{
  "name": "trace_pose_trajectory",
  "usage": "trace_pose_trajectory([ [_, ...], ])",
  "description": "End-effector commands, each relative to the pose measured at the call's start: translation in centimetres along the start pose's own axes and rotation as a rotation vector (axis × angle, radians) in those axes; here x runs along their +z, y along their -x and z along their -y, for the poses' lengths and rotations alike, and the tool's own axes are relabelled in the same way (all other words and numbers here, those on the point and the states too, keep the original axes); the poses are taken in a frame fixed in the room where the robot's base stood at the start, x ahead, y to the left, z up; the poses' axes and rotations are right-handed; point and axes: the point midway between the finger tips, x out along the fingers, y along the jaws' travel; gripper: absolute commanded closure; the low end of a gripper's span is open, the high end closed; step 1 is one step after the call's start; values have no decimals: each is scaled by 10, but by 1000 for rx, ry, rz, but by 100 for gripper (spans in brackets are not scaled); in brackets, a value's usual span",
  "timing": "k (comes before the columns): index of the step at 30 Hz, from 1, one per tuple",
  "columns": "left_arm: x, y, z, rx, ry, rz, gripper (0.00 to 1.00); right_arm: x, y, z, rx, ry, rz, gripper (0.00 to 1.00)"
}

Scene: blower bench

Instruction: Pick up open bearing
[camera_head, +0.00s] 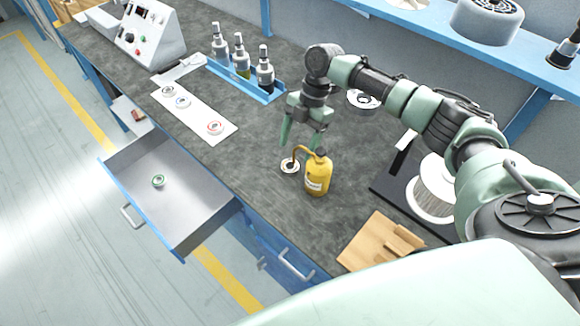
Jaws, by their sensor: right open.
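My right gripper (302,139) points down over the bench, with its two fingers apart and nothing between them. A small pale ring with a dark centre (290,166), which looks like a bearing, lies on the bench just below the fingers. A yellow oil can (317,175) stands close to its right, and the can's spout reaches over toward the ring. Three more small rings lie on a white strip: one at its far end (168,90), a bluish one (183,102) and a red one (214,127). A green ring (158,181) lies in the open drawer. I cannot tell which is open type.
The drawer (205,222) is pulled out from the bench. A blue rack (246,82) holds three bottles. A control box (150,35) stands far left. A white spool (434,190) and a wooden block (380,243) are at right. The bench between strip and oil can is clear.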

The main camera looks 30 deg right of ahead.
Motion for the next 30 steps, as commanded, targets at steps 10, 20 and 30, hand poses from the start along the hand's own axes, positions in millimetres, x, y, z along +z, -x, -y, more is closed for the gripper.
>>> trace_pose_trajectory([
  [10, -2, 18, 0, 0, -1, 0, 67, 2, -46, -2, -2, -1, -1, 31],
  [20, -2, 17, 0, 0, -1, 0, 67, 3, -52, -2, 0, -1, 0, 39],
  [30, -1, 18, 2, -1, -2, 1, 67, 3, -51, -3, 1, -1, 0, 100],
])
